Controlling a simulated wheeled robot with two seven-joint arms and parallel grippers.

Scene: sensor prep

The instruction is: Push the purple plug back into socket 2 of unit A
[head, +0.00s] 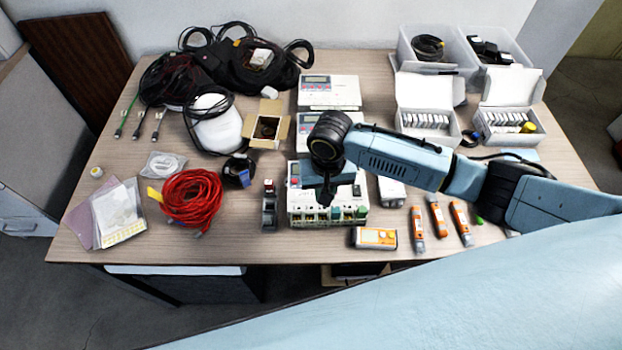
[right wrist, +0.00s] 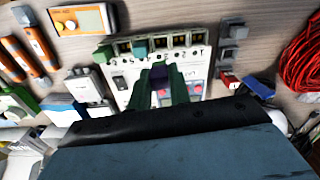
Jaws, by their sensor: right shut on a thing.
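The nearest white unit (head: 300,202) stands at the table's front middle, with a row of sockets along its front edge. The right wrist view shows this row (right wrist: 180,40) with green and teal plugs (right wrist: 140,48) at its left part and open, dark sockets beside them. My left gripper is not in view.
Two similar units (head: 330,92) stand behind. An orange-and-white meter (head: 374,238) and several orange tools (head: 438,215) lie in front and right. Bare table shows at the front left.

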